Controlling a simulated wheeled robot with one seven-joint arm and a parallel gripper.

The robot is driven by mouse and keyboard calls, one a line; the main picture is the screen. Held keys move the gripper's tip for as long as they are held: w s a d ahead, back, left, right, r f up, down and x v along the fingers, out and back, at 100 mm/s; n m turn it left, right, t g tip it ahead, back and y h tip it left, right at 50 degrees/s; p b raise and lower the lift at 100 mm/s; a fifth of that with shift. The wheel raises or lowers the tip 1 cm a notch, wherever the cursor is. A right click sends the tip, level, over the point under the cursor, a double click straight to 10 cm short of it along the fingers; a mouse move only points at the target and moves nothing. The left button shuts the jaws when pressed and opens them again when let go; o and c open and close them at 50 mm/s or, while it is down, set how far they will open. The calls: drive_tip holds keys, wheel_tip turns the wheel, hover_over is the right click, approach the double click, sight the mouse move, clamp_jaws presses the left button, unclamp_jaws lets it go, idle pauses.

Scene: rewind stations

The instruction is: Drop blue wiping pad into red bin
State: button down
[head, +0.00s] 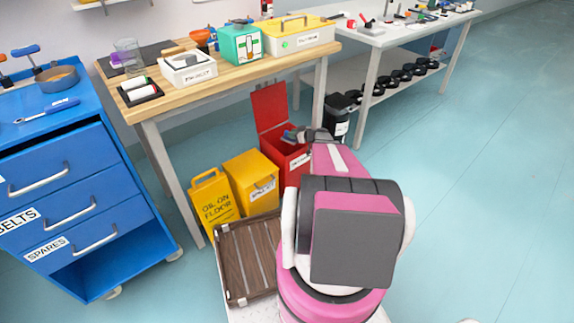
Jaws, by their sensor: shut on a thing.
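The red bin (290,163) stands on the floor in front of the wooden workbench, with its red lid (270,106) raised at the back. My gripper (297,135) is over the bin's opening. It is shut on the blue wiping pad (289,137), of which only a small blue-grey part shows. The pad looks at or just above the rim; I cannot tell whether it touches the bin. My arm hides the right side of the bin, and the inside of the bin is mostly hidden.
A yellow box bin (251,177) and a yellow floor sign (212,201) stand left of the red bin. The wooden workbench (205,94) is behind them, with a leg near the bin. A black container (337,117) stands behind right. Open floor (480,190) lies to the right.

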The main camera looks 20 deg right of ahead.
drive_tip(key=c, duration=0.9)
unclamp_jaws()
drive_tip(key=v, duration=1)
drive_tip(key=shift+s+d, duration=0.25)
drive_tip(key=shift+s, duration=0.05)
drive_tip(key=shift+r, duration=0.1)
